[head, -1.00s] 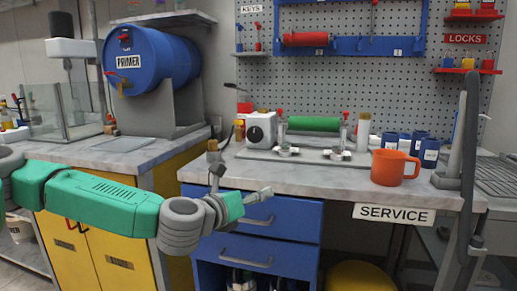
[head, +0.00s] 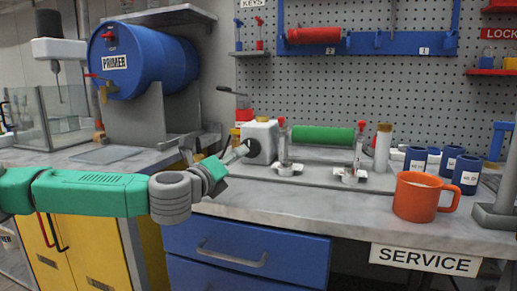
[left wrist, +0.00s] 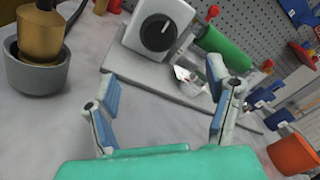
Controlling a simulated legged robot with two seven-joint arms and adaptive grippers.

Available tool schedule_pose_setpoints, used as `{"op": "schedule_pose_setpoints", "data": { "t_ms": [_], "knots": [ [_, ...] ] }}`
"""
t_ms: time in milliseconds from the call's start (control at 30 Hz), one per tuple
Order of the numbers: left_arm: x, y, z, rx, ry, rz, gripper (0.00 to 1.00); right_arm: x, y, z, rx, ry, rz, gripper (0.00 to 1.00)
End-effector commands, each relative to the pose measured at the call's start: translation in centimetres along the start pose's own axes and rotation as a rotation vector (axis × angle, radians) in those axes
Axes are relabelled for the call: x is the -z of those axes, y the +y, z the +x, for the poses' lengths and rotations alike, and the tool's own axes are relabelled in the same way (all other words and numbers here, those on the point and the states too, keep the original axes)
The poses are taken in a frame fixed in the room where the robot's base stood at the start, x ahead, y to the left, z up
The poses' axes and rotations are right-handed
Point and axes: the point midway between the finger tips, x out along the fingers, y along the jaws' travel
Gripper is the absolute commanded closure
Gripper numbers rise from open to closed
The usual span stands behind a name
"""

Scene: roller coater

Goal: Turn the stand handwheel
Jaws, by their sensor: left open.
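The stand on the bench holds a green roller (head: 322,137) between two posts with red tops. Silvery wheel-like fittings sit at the post bases, a left one (head: 285,168) and a right one (head: 349,174); I cannot tell which is the handwheel. A white box with a round black knob (left wrist: 158,32) stands at the roller's left end. My left gripper (head: 212,158) is open and empty, just in front and left of the box. In the left wrist view its spread fingers (left wrist: 160,80) point at the stand, apart from the box. My right gripper is not in view.
A gold-capped bottle (head: 383,148) is near the roller. A blue primer drum (head: 145,62) is at the left.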

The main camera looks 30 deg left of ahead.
Motion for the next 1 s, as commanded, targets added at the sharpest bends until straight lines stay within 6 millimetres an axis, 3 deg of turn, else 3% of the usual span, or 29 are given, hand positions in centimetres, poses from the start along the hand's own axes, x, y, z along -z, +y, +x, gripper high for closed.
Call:
{"op": "schedule_pose_setpoints", "data": {
  "t_ms": [600,800,1000],
  "knots": [
    [0.2,-0.1,11.4,-0.001,0.000,0.003,0.27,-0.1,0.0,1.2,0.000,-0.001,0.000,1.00],
    [0.1,0.1,13.2,-0.001,0.000,0.000,0.27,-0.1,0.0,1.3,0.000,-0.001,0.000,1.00],
    [0.1,-0.1,13.4,-0.001,0.000,0.001,0.27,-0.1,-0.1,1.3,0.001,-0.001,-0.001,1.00]
  ]
}}
